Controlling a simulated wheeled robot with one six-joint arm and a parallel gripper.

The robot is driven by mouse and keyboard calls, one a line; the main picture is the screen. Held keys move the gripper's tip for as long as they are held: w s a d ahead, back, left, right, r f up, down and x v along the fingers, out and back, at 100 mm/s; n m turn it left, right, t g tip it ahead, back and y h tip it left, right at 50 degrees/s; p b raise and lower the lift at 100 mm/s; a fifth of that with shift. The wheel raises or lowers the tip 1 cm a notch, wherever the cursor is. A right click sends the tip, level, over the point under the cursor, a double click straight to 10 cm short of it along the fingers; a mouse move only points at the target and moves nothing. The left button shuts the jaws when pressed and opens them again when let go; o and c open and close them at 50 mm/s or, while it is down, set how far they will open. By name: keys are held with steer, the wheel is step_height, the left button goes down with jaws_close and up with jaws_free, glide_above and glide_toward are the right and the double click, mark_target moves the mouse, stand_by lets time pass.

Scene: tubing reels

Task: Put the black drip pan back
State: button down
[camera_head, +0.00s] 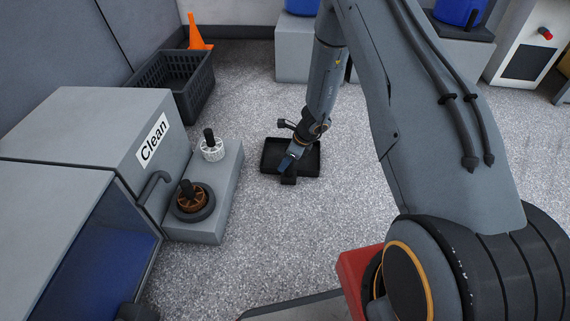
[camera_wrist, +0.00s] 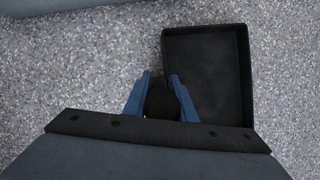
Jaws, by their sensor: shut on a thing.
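The black drip pan (camera_head: 310,161) is a shallow rectangular tray at or just above the speckled floor, in the middle of the head view. In the wrist view the pan (camera_wrist: 210,75) lies to the right of the fingers, level and empty. My gripper (camera_head: 289,166) reaches down at the pan's near side. In the wrist view the blue fingers of my gripper (camera_wrist: 160,80) are shut on a dark round grip at the pan's left edge. The join between grip and pan is partly hidden. I cannot tell whether the pan touches the floor.
A grey block marked Clean (camera_head: 125,130) stands at left, with a low step (camera_head: 225,195) bearing a white reel (camera_head: 212,150) and a brown-black reel (camera_head: 192,203). Behind are a black crate (camera_head: 180,85) and an orange cone (camera_head: 198,35). Floor around the pan is clear.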

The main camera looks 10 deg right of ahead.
stand_by(0.3)
steer(key=c, duration=1.5)
jaws_free()
steer(key=shift+o, duration=0.2)
steer(key=p+v, duration=0.6)
steer(key=v, duration=0.6)
steer(key=s+a+r+n+g, duration=0.1)
steer(key=s+a+r+n, duration=0.35)
steer(key=a+r, duration=0.3)
steer(key=s+a+r+n, duration=0.4)
steer(key=a+r+n, duration=0.25)
steer(key=r, duration=0.25)
steer(key=s+a+r+n+g, duration=0.1)
steer(key=s+a+r+n, duration=0.35)
steer(key=a+r, duration=0.35)
steer(key=s+r+n, duration=0.4)
steer(key=s+n, duration=0.1)
steer(key=s, duration=0.3)
steer(key=s+r+n+h, duration=0.1)
steer(key=s+r+n, duration=0.3)
steer(key=s, duration=0.5)
steer(key=s+d+r+n+h, duration=0.1)
steer(key=s+r+n, duration=0.3)
steer(key=s+n, duration=0.3)
steer(key=shift+s+r+g, duration=0.3)
steer(key=shift+s+r, duration=0.1)
steer(key=shift+s, duration=0.3)
